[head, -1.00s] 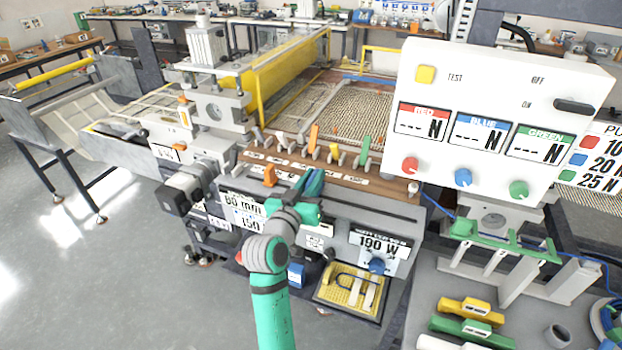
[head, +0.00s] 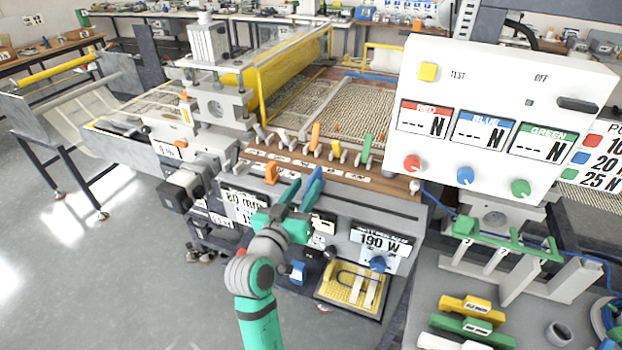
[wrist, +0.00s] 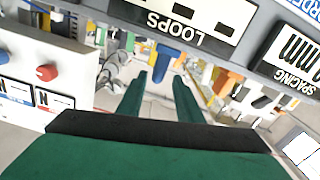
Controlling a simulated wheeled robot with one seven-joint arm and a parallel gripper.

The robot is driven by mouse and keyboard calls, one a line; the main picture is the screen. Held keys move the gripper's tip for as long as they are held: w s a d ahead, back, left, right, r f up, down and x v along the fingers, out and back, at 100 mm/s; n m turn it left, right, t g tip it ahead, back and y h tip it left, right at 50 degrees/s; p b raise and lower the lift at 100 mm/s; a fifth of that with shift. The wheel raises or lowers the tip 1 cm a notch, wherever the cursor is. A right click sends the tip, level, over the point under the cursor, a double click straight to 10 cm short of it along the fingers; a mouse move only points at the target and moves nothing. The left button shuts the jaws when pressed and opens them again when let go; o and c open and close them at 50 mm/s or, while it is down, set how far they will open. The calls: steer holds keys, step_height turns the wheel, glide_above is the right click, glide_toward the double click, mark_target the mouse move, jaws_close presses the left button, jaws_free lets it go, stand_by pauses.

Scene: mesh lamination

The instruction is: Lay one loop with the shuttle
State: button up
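A blue handle (head: 315,186) stands at the front edge of the machine's wooden lever panel (head: 370,185). My gripper (head: 293,192) is just left of and below it, with its teal fingers apart. In the wrist view, a blue handle (wrist: 170,52) shows below the upside-down LOOPS plate (wrist: 190,22), just beyond my open, empty fingertips (wrist: 159,80). I cannot tell whether a finger touches it. The woven mesh (head: 345,108) lies behind the panel. I cannot tell which part is the shuttle.
Orange, yellow and green levers (head: 367,148) stand along the panel. The control box (head: 495,110) at right shows dashes on its displays. A yellow tray (head: 355,285) lies below the machine front. Yellow and green blocks (head: 475,332) lie on the right-hand bench. The floor at left is clear.

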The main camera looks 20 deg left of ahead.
mark_target(312, 180)
steer(key=shift+s+a, duration=0.15)
steer(key=shift+s, duration=1.05)
steer(key=shift+s+a, duration=0.15)
steer(key=shift+s, duration=1.05)
steer(key=w, duration=0.3)
steer(key=w+d, duration=0.1)
steer(key=w, duration=0.6)
steer(key=shift+d+r, duration=0.1)
steer(key=shift+d, duration=0.25)
jaws_close()
